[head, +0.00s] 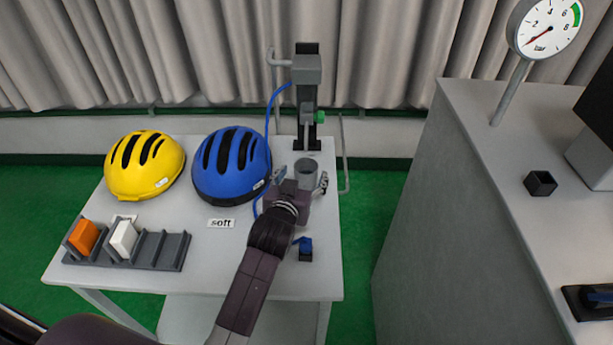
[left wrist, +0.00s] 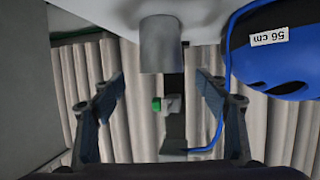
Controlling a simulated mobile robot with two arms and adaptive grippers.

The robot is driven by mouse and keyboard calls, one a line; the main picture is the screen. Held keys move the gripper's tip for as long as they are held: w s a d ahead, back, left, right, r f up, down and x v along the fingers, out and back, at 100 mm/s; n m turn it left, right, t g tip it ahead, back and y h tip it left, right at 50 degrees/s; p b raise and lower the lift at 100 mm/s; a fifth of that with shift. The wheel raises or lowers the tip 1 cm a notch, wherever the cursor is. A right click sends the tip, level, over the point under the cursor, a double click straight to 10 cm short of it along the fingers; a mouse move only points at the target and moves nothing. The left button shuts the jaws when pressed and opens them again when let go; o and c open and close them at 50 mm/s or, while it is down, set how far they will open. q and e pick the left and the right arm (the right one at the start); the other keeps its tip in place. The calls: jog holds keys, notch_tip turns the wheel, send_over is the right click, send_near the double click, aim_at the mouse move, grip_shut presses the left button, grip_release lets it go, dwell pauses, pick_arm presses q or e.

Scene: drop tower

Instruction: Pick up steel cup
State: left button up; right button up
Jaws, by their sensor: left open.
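The steel cup (head: 307,170) is a plain grey cylinder on the white table, near its back right. In the left wrist view the cup (left wrist: 160,45) shows at the top middle, beyond the gap between the fingers. My left gripper (head: 301,179) is open, with its fingers spread to either side of the cup's near side in the head view. In the left wrist view both fingers of the gripper (left wrist: 160,85) stand apart with nothing between them. Whether a finger touches the cup cannot be told. My right gripper is not in view.
A pump-like device (head: 307,90) with a blue hose stands behind the cup. A blue helmet (head: 231,165) and a yellow helmet (head: 145,165) are to the left. A slotted grey rack (head: 160,250) holds an orange and a white block. A grey counter (head: 470,220) stands right.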

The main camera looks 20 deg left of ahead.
aim_at(308, 163)
pick_arm(q)
jog(key=shift+w+a+f, duration=0.1)
jog(key=shift+w+f, duration=0.05)
jog(key=shift+w, duration=0.2)
jog(key=x, duration=0.4)
jog(key=shift+s+f+p, duration=0.1)
jog(key=shift+f+p, duration=0.1)
jog(key=shift+p, duration=0.1)
jog(key=shift+w+a+f, duration=0.1)
jog(key=shift+w+f, duration=0.1)
jog(key=shift+w, duration=0.25)
jog(key=shift+c, duration=1.7)
jog(key=c, duration=1)
jog(key=shift+o, duration=0.2)
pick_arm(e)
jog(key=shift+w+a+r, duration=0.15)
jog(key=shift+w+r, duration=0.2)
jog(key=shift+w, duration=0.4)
pick_arm(q)
jog(key=shift+r, duration=0.2)
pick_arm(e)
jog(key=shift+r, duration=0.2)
